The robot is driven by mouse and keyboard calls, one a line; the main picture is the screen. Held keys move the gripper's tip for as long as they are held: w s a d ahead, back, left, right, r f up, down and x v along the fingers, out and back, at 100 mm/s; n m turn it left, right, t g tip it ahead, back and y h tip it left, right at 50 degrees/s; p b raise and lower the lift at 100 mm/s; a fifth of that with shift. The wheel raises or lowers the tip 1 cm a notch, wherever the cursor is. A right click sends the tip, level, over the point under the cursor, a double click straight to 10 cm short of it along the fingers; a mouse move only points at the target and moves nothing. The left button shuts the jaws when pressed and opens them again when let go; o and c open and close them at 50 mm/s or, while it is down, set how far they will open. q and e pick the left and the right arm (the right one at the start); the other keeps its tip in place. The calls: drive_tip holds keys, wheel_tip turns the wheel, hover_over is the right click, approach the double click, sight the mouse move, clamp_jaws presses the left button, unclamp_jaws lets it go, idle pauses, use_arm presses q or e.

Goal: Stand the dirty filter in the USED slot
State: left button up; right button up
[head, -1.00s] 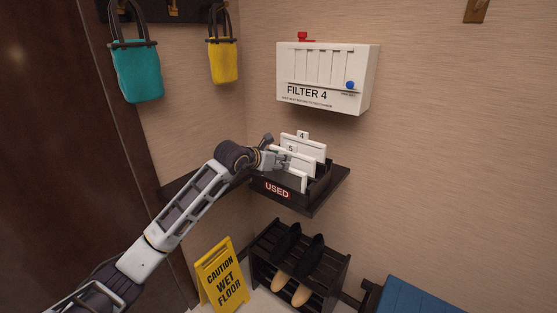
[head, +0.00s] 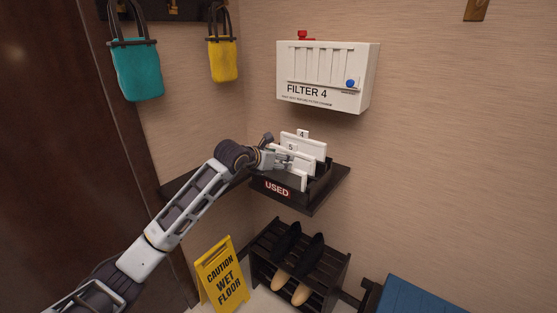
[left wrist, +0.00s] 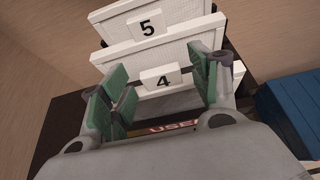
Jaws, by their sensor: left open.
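A white filter with a "4" tab (left wrist: 163,79) stands upright in the front of the dark rack (head: 322,187), just behind the red USED label (head: 277,188). In the head view its pale panel (head: 300,175) is partly covered by my gripper. Behind it stand a filter tagged "5" (left wrist: 149,27) and another tagged "4" (head: 302,134). My left gripper (head: 281,160) is open at the front filter's upper edge. In the left wrist view its green-padded fingers (left wrist: 161,78) are spread on either side of the tab. I cannot tell whether they touch the filter.
A white FILTER 4 housing (head: 324,75) with a red knob and blue button hangs on the wall above the rack. A shoe rack (head: 320,268), a yellow wet floor sign (head: 221,274) and a blue bench (head: 425,297) stand below. Teal (head: 137,70) and yellow bags (head: 222,60) hang at upper left.

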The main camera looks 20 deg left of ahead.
use_arm(q)
drive_tip(key=shift+r, duration=0.15)
use_arm(e)
drive_tip(key=shift+r, duration=0.2)
use_arm(q)
drive_tip(key=b+v, duration=0.2)
drive_tip(key=v, duration=1)
use_arm(e)
drive_tip(key=shift+w+d+f, duration=0.25)
drive_tip(key=shift+d+f, duration=0.25)
drive_tip(key=shift+f, duration=0.1)
drive_tip(key=shift+w+d+f, duration=0.25)
drive_tip(key=shift+d+f, duration=0.25)
drive_tip(key=shift+f, duration=0.1)
